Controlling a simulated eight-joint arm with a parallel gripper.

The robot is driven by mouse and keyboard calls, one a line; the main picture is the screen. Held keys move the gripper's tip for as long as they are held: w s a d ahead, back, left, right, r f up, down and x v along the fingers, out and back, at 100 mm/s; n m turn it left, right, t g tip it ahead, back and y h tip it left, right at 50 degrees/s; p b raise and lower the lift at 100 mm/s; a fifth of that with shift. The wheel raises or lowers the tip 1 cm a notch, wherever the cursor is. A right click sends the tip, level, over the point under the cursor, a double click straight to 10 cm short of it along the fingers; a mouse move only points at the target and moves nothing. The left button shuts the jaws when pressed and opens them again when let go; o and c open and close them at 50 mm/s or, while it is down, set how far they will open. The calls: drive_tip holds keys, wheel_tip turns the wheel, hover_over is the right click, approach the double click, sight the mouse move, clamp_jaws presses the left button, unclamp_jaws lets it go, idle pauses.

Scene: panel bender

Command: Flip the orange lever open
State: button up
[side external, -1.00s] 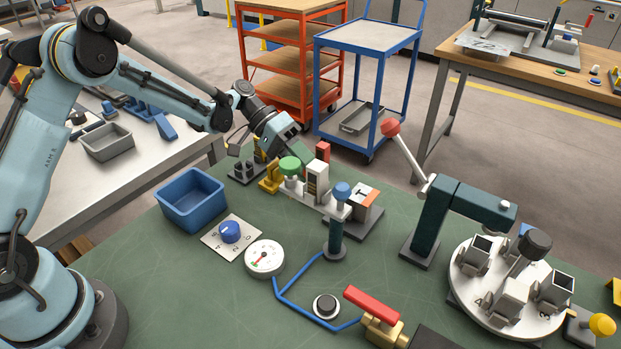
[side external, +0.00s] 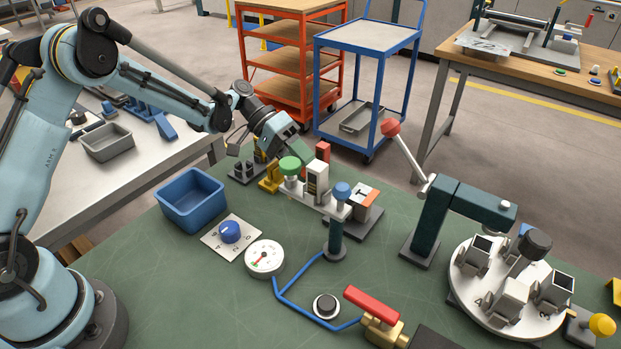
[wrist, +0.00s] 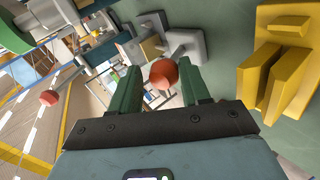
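In the wrist view an orange ball knob (wrist: 164,74) appears between my gripper's two green fingertips (wrist: 160,80), with clear gaps on both sides. It looks like the end of the orange lever, with a pale grey block (wrist: 186,42) just beyond it. My gripper is open; I cannot tell how deep the knob sits between the fingers. In the side view my gripper (side external: 299,148) points down behind the green knob (side external: 289,166) and white slotted block (side external: 317,180).
A yellow bracket (wrist: 272,72) stands close to the right finger in the wrist view. A blue-topped post (side external: 342,190), a blue bin (side external: 191,200) and a dial (side external: 265,258) stand nearby. A red-knobbed lever (side external: 391,129) rises farther right.

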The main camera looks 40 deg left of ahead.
drive_tip(key=v, duration=1.2)
drive_tip(key=s+d+r+n+t+y, duration=0.2)
drive_tip(key=s+d+r+t+y, duration=0.15)
drive_tip(key=s+y, duration=0.3)
drive_tip(key=s+a+t+y, duration=0.2)
drive_tip(key=s+t+y, duration=0.2)
drive_tip(key=s, duration=0.7)
drive_tip(key=shift+f+y, duration=0.35)
drive_tip(key=shift+y, duration=0.1)
